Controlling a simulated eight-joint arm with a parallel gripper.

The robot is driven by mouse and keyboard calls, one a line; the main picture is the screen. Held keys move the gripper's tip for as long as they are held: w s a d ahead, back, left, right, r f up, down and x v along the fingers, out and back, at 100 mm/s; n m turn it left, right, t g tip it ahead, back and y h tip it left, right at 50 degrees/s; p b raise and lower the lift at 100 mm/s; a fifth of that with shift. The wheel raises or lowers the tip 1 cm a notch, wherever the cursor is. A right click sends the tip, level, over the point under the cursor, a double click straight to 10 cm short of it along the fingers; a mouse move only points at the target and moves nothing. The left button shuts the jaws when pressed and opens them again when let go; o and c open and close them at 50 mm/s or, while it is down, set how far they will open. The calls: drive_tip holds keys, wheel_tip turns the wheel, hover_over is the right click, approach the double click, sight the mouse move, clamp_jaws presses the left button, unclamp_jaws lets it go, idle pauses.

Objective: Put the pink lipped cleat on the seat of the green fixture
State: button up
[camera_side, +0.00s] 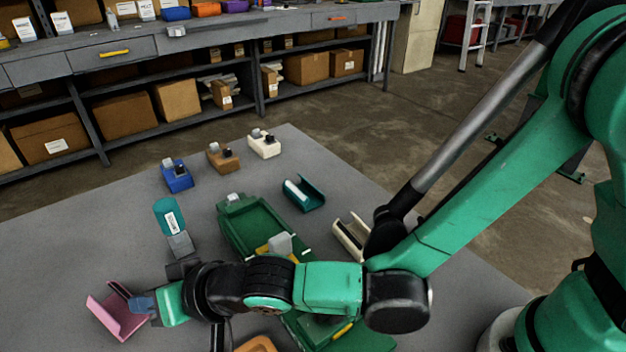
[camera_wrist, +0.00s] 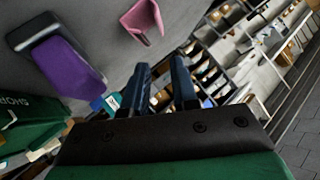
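The pink lipped cleat (camera_side: 118,312) lies on the grey mat at the lower left, its walls angled up like an open channel. In the wrist view the cleat (camera_wrist: 143,20) is beyond my fingertips, not between them. My gripper (camera_side: 143,304) is beside it, on its right in the side view. In the wrist view the two fingers of my gripper (camera_wrist: 161,68) are apart with nothing between them. A dark green recessed body (camera_side: 243,222) lies mid-mat, partly behind my arm; I cannot tell surely whether it is the green fixture or a case.
A teal cleat (camera_side: 305,193) and a cream cleat (camera_side: 346,232) lie right of the green body. Blue (camera_side: 177,177), brown (camera_side: 222,158) and white (camera_side: 264,145) blocks sit behind. A purple piece (camera_wrist: 68,66) shows in the wrist view.

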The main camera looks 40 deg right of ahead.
sight(105, 312)
drive_tip(key=x, duration=0.6)
drive_tip(key=shift+w+a+f, duration=0.15)
drive_tip(key=shift+a+f, duration=0.1)
drive_tip(key=shift+a, duration=0.05)
drive_tip(key=shift+s+f+x, duration=0.1)
drive_tip(key=shift+s+x, duration=0.05)
drive_tip(key=shift+x, duration=1.15)
drive_tip(key=shift+s+f+x, duration=0.1)
drive_tip(key=shift+x, duration=1.25)
clamp_jaws()
